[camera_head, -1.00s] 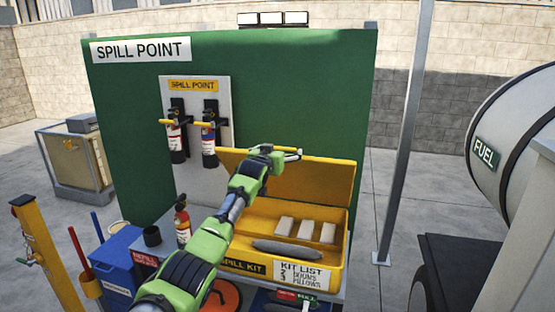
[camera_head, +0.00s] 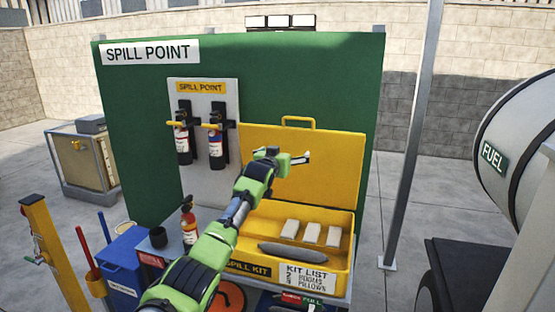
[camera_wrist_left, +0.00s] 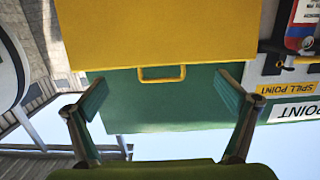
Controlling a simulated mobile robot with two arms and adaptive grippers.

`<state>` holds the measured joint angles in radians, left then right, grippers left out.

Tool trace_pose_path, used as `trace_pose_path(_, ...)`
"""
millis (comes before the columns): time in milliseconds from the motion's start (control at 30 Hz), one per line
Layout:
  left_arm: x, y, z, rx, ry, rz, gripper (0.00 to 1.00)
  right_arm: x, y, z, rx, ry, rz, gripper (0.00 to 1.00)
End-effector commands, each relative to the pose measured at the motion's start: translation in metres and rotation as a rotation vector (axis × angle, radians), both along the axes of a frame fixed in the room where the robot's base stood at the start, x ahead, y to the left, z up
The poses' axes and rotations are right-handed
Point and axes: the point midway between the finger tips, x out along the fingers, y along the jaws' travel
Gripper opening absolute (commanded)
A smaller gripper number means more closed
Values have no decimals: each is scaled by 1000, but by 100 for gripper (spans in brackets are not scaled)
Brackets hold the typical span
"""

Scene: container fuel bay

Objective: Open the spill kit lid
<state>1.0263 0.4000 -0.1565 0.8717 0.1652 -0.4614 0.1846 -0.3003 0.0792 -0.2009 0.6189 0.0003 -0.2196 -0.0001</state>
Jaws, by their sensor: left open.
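The yellow spill kit (camera_head: 342,282) stands on a grey bench before the green panel. Its lid (camera_head: 335,160) is raised and stands upright at the back, with a yellow handle (camera_head: 298,121) on its top edge. Inside the kit lie white blocks (camera_head: 311,233) and a grey roll (camera_head: 292,252). My left gripper (camera_head: 303,158) is open and empty in front of the lid, below the handle. In the left wrist view the lid (camera_wrist_left: 160,30) and its handle (camera_wrist_left: 162,73) show ahead, between the spread fingers and apart from them. My right gripper is out of view.
Extinguishers (camera_head: 216,145) hang on a white board left of the lid. A blue bin (camera_head: 122,268) is at left, a grey post (camera_head: 408,140) and the fuel tank (camera_head: 530,135) at right.

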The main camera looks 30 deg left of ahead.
Motion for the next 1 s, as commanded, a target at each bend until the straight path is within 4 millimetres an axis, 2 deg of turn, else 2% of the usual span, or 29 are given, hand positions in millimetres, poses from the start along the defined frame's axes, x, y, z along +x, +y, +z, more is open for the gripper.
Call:
trace_pose_path(700,-86,-19,13,1,-4,2,98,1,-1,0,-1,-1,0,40)
trace_pose_path(1000,-107,-24,16,1,-4,2,98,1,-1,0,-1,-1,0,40)
